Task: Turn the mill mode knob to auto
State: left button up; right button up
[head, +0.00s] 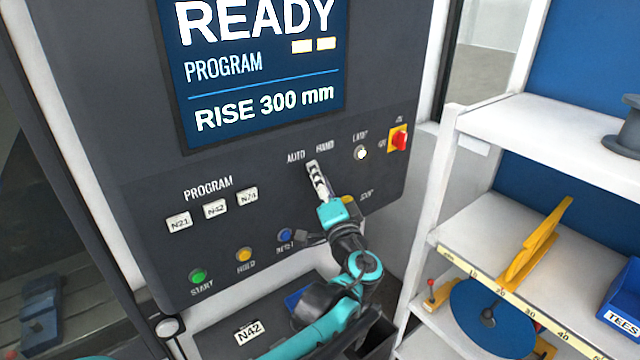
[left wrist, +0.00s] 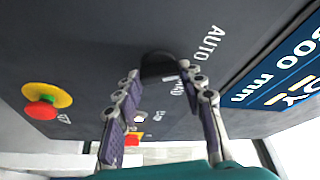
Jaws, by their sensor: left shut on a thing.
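The mill mode knob (left wrist: 157,66) is a dark round knob on the dark control panel (head: 150,215), below the AUTO (head: 296,157) and HAND (head: 325,146) labels. In the left wrist view a small white mark at its edge lies toward the partly hidden HAND label. My left gripper (head: 313,168) reaches up to the panel from below and is shut on the knob, with one finger on each side in the left wrist view (left wrist: 165,80). In the head view the fingers hide the knob. My right gripper is not in view.
A lit lamp button (head: 361,153) and a red switch on a yellow plate (head: 398,139) are right of the knob. A red-and-yellow stop button (left wrist: 42,100) shows in the wrist view. START (head: 197,276), HOLD (head: 245,254) and RESET (head: 285,235) buttons are lower left. White shelves (head: 530,125) stand at right.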

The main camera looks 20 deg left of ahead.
pick_arm(q)
jog(key=shift+f+n, duration=0.1)
jog(key=shift+n, duration=0.2)
jog(key=o, duration=1.2)
jog(key=shift+c, duration=0.2)
jog(key=shift+s, duration=0.1)
jog(key=v, duration=1.2)
